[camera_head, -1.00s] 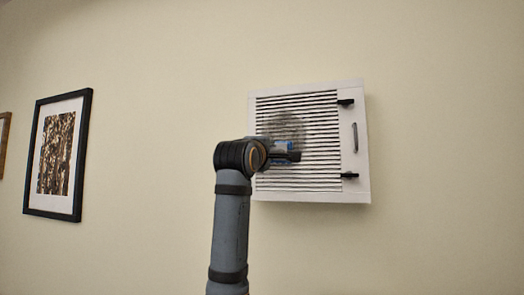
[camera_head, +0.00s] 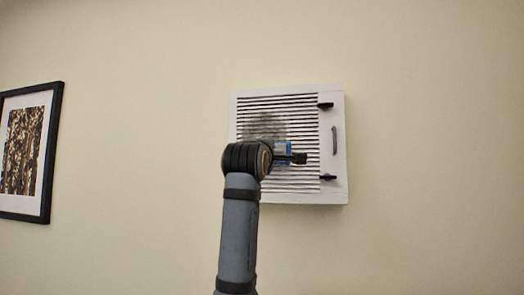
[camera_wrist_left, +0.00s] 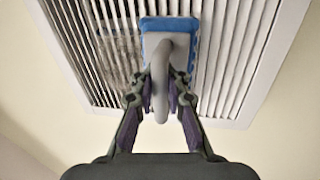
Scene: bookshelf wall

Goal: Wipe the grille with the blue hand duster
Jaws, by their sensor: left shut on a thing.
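The white grille (camera_head: 307,110) with dark horizontal slats hangs on the wall near the middle of the head view. A grey dusty smudge (camera_head: 262,126) lies on its left-middle slats, partly hidden by my arm. It also shows in the left wrist view (camera_wrist_left: 122,52), left of the duster. My left gripper (camera_head: 298,158) is in front of the grille, shut on the grey handle (camera_wrist_left: 163,85) of the blue hand duster (camera_head: 282,149). In the left wrist view, the duster's blue head (camera_wrist_left: 168,22) is at the slats; I cannot tell whether it touches. My right gripper is not in view.
The grille's right side has two black latches (camera_head: 325,105) and a grey handle (camera_head: 334,141). A black-framed picture (camera_head: 57,140) hangs at the far left. The wall between the picture and the grille is bare.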

